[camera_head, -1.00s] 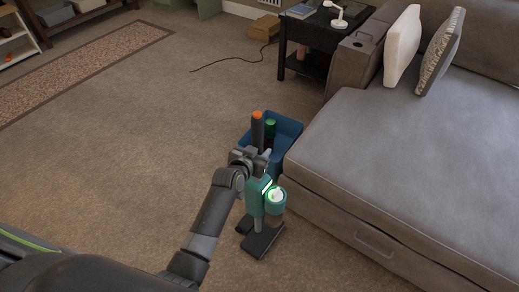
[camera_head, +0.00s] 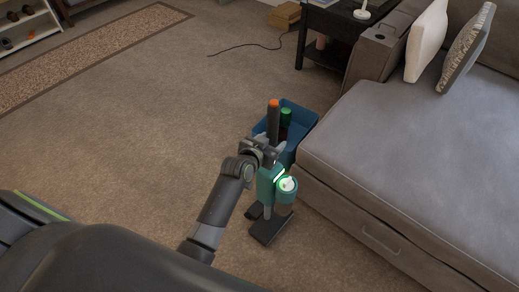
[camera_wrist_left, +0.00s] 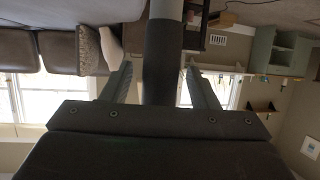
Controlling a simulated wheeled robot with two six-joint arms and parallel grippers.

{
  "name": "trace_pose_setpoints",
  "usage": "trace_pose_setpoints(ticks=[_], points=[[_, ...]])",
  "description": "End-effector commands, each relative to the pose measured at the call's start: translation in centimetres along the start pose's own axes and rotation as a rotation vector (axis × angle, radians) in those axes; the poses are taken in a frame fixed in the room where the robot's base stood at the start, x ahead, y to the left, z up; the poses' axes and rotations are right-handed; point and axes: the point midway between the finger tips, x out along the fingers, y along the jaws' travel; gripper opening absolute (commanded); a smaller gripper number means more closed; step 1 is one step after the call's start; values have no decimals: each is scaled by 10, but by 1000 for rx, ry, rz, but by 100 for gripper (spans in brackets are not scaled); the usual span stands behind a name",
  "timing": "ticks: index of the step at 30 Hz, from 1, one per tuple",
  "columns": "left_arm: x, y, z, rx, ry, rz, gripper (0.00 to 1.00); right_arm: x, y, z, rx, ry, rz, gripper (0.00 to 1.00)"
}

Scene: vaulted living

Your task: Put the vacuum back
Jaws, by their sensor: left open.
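The vacuum (camera_head: 266,186) stands upright on the carpet beside the sofa. My left gripper (camera_head: 268,147) is at the handle, above the teal body. In the left wrist view the fingers of my left gripper (camera_wrist_left: 157,78) are apart, with the dark handle (camera_wrist_left: 160,55) between them and gaps on both sides. My right gripper does not show.
A blue bin (camera_head: 304,116) with a green-capped bottle (camera_head: 286,116) stands just behind the vacuum. The grey sofa (camera_head: 410,150) is close on the right. A black side table (camera_head: 330,30) and a cable (camera_head: 250,46) are farther back. Carpet on the left is clear.

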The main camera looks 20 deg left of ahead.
Motion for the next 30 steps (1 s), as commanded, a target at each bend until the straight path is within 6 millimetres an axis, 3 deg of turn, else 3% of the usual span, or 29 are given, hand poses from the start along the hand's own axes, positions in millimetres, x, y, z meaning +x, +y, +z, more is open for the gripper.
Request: trace_pose_setpoints(ticks=[9,15,27,30], points=[[-63,0,-1,-2,0,-1,54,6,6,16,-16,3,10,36],[-89,0,0,-2,0,0,54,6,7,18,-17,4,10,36],[-98,0,0,1,-1,0,54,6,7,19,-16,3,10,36],[-96,-1,15,-5,-31,-2,54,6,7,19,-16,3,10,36]])
